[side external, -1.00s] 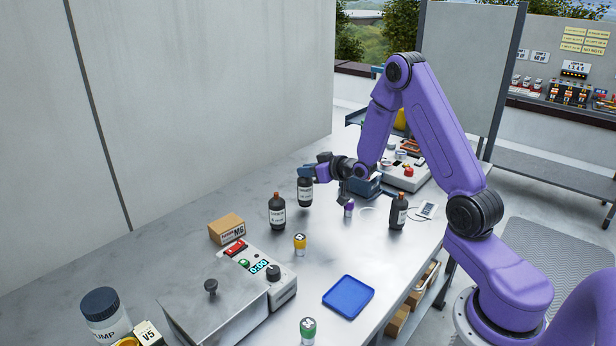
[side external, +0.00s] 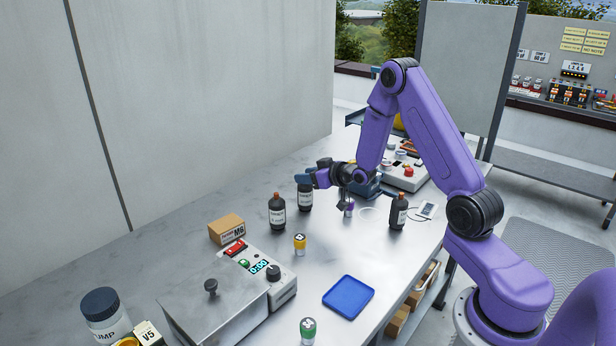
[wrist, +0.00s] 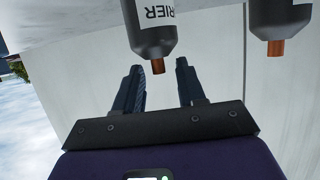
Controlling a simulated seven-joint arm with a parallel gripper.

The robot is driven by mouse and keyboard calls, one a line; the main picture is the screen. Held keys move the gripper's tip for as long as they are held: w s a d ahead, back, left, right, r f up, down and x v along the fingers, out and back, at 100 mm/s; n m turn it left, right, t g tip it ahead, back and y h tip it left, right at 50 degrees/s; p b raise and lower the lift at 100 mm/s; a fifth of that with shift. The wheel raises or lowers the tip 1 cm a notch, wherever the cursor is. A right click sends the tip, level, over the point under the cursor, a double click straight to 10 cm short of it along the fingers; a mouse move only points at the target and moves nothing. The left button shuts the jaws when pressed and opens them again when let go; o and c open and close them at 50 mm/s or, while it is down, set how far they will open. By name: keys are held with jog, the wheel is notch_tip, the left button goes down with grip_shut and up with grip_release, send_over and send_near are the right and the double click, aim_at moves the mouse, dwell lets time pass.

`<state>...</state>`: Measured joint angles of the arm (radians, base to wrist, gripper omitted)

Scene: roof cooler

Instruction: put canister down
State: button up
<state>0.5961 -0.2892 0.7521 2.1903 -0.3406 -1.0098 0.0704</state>
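The dark canister (side external: 305,198) with a white label stands upright on the metal table, just below my gripper (side external: 304,178). In the side view its top is hidden by the gripper. My gripper (wrist: 159,66) is open there, with clear gaps between the fingers and the cap. A similar dark bottle (side external: 277,212) stands close to the left in the side view; a bottle also shows at the upper right in the wrist view (wrist: 277,15).
Another dark bottle (side external: 398,212) stands to the right, a small purple-topped jar (side external: 349,209) nearer the canister. A yellow jar (side external: 300,244), a cardboard box (side external: 227,229) and a blue tray (side external: 348,297) are in front. The table between the yellow jar and right bottle is mostly clear.

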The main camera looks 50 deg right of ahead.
jog(key=v, duration=0.8)
jog(key=s+a+r+n+g+y, duration=0.1)
jog(key=s+a+n+g, duration=0.3)
jog(key=a, duration=0.6)
jog(key=s+a+r+n+g+y, duration=0.1)
jog(key=s+a+n+g+y, duration=0.15)
jog(key=s+a, duration=0.55)
jog(key=s+a+r+n+g+h, duration=0.1)
jog(key=s+a+r+n+g, duration=0.1)
jog(key=s, duration=0.9)
jog(key=s+a+r+n+g+h, duration=0.1)
jog(key=s+n+g, duration=0.3)
jog(key=s, duration=0.7)
jog(key=shift+a+r+g+h, duration=0.4)
jog(key=shift+r+g+h, duration=0.05)
jog(key=shift+g+h, duration=0.1)
